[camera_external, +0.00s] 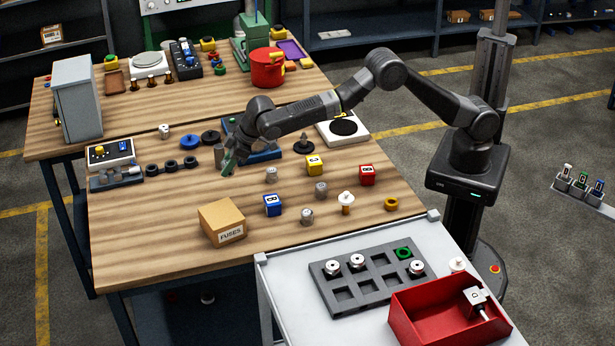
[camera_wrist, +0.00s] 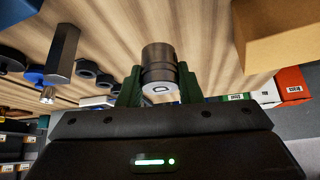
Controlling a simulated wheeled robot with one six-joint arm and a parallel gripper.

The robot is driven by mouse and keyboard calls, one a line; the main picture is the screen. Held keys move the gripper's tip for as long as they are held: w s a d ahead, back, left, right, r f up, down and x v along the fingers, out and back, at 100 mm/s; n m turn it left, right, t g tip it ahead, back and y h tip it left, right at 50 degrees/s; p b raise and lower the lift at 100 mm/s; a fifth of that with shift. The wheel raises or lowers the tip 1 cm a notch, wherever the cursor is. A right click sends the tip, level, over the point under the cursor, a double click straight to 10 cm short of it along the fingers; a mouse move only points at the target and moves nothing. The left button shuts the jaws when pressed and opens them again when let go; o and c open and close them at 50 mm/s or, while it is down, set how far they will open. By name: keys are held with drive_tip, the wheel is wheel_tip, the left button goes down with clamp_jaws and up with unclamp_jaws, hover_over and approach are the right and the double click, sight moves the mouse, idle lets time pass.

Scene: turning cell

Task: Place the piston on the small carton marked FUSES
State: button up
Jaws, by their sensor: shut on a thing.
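The piston (camera_wrist: 158,68) is a dark grey metal cylinder with ring grooves. In the wrist view it sits between the green fingers of my gripper (camera_wrist: 160,88), which is shut on it. In the outside view my gripper (camera_external: 229,164) is low over the wooden table's middle, behind the carton. The piston cannot be told apart clearly there, and whether it touches the table is unclear. The small carton (camera_external: 221,221) is a closed brown box marked FUSES, near the table's front edge. It also shows in the wrist view (camera_wrist: 275,35), at the upper right. Its visible top is bare.
A grey cylinder (camera_external: 219,154) shows beside my gripper. Black rings (camera_external: 171,167) and a blue knob (camera_external: 190,142) are nearby at left. Lettered cubes, such as the blue cube (camera_external: 272,205), stand right of the carton. The wood left of the carton is clear.

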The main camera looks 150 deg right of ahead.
drive_tip(key=w+a+r, duration=0.2)
drive_tip(key=w+r, duration=0.2)
drive_tip(key=r, duration=0.1)
wheel_tip(320, 180, up, 4)
drive_tip(key=p, duration=0.2)
hover_over(221, 205)
drive_tip(key=s+a, duration=0.1)
drive_tip(key=a, duration=0.1)
drive_tip(key=shift+m, duration=0.4)
wheel_tip(221, 205, down, 10)
drive_tip(key=shift+s+r+p, duration=0.1)
drive_tip(key=shift+r+p, duration=0.15)
drive_tip(key=shift+p, duration=0.25)
drive_tip(key=shift+f, duration=0.1)
drive_tip(key=shift+f, duration=0.15)
drive_tip(key=o, duration=1)
